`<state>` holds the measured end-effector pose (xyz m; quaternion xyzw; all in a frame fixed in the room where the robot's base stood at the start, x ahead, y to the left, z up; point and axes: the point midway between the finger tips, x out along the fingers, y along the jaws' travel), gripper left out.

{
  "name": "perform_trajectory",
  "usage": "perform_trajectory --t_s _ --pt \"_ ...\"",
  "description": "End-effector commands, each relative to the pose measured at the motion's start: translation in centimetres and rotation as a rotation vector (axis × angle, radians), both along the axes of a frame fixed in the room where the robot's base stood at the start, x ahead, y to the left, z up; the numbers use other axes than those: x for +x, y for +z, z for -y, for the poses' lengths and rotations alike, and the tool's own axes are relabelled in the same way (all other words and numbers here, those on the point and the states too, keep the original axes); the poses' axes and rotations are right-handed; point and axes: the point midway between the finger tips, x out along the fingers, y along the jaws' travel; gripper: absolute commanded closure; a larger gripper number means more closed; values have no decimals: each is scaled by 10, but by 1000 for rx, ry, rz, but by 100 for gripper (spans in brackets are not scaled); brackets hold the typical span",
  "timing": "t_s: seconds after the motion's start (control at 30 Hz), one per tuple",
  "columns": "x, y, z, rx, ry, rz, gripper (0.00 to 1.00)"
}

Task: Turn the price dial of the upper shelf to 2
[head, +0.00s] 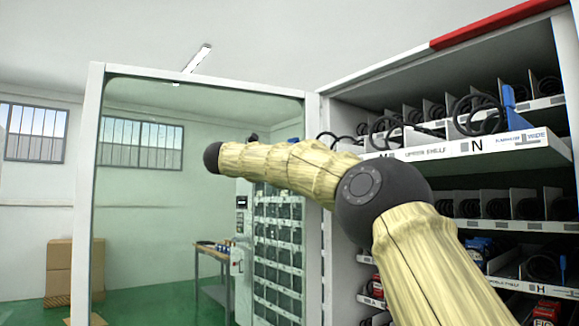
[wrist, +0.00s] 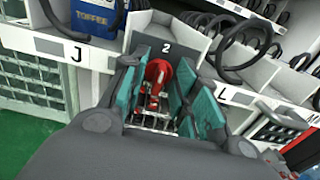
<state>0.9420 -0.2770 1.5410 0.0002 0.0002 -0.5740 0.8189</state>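In the wrist view a red dial (wrist: 158,74) sits low on the front of a shelf, below a dark grey plate marked 2 (wrist: 166,47). My gripper (wrist: 160,98) has its teal-padded fingers apart, one on each side of the dial. A gap shows between the dial and the pads on the right; whether the left pad touches it I cannot tell. The dial's pointing direction is unclear. In the head view the upper shelf (head: 490,147) has a white front strip with N labels. My gripper and the dial do not show there; my arm crosses the middle.
The vending cabinet's open glass door (head: 160,210) stands left of the shelves, close behind my arm. In the wrist view, strips marked J (wrist: 77,52) and L (wrist: 225,95) flank the dial. A blue TOFFEE box (wrist: 97,17) and black coils (wrist: 243,45) are above. Cardboard boxes (head: 72,268) stand far left.

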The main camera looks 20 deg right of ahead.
Motion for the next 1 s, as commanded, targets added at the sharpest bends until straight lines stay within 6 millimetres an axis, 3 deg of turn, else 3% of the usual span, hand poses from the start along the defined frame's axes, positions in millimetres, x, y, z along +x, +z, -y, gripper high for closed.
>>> perform_trajectory --t_s 0.23,0.7,1.0 --pt "-4 0 -12 -1 2 0 70" --pt "-32 0 -88 0 2 -1 70" --pt "-40 0 -111 0 0 -1 70"
